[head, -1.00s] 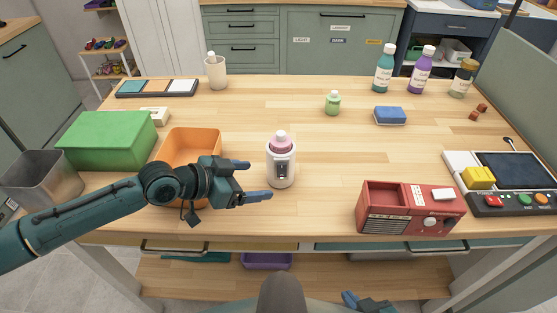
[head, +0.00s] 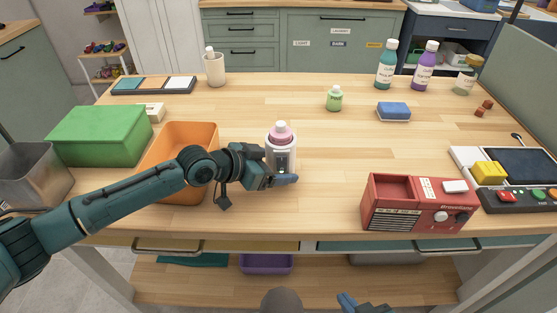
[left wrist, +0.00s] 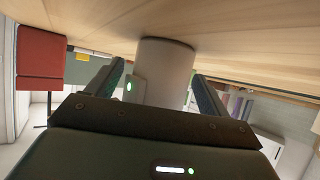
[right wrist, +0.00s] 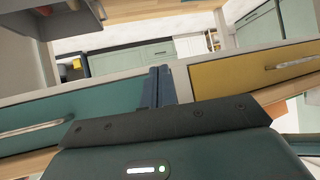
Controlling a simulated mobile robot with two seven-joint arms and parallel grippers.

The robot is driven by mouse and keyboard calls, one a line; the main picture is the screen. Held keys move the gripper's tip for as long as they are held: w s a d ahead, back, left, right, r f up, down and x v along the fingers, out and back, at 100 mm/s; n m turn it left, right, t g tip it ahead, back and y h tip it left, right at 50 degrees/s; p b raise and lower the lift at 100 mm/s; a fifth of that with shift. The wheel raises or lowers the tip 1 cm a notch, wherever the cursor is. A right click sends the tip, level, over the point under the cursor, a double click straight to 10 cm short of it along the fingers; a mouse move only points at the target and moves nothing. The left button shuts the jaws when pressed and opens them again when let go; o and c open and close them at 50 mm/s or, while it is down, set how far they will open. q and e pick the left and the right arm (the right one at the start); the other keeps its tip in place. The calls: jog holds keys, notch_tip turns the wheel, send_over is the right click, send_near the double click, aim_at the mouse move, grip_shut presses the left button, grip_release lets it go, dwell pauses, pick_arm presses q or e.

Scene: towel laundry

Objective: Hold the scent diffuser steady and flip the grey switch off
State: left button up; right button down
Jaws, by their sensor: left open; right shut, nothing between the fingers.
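The scent diffuser (head: 281,138) is a white upright cylinder with a pink collar and pale cap, standing on the table. A dark panel (head: 282,160) shows on its near side; the grey switch is too small to make out. My left gripper (head: 279,170) is open at the diffuser, one finger in front of it. In the left wrist view the pale body (left wrist: 165,72) stands between the spread fingers, with a small green light beside one finger. Clear contact cannot be told. My right gripper (head: 348,301) is shut and empty, low before the table; its closed fingers show in the right wrist view (right wrist: 161,86).
An orange bin (head: 188,133) stands left of the diffuser, under my left arm. A red radio-like box (head: 415,207) stands to the right. Drawer fronts (right wrist: 75,108) face my right gripper.

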pick_arm(q)
jog(key=shift+w+d+f, duration=0.15)
jog(key=shift+w+d, duration=0.05)
pick_arm(e)
jog(key=shift+w+a+r, duration=0.1)
jog(key=shift+a+r, duration=0.1)
pick_arm(q)
jog(key=c, duration=0.4)
jog(key=shift+c, duration=0.6)
pick_arm(e)
jog(key=w+a+r+n+g+y, duration=0.2)
jog(key=w+a+r+n+y, duration=0.15)
jog(key=a+r, duration=0.35)
jog(key=w+a+r+n+g+y, duration=0.3)
jog(key=a+r+n, duration=0.1)
jog(key=a+r, duration=0.25)
jog(key=w+d+r+n+h, duration=0.2)
jog(key=r+n, duration=0.1)
jog(key=r, duration=0.5)
jog(key=w+d+r+n+h, duration=0.2)
jog(key=d+r+n+h, duration=0.1)
jog(key=r, duration=0.5)
jog(key=shift+r+n+g, duration=0.3)
jog(key=shift+r+n, duration=0.05)
jog(key=shift+n, duration=0.1)
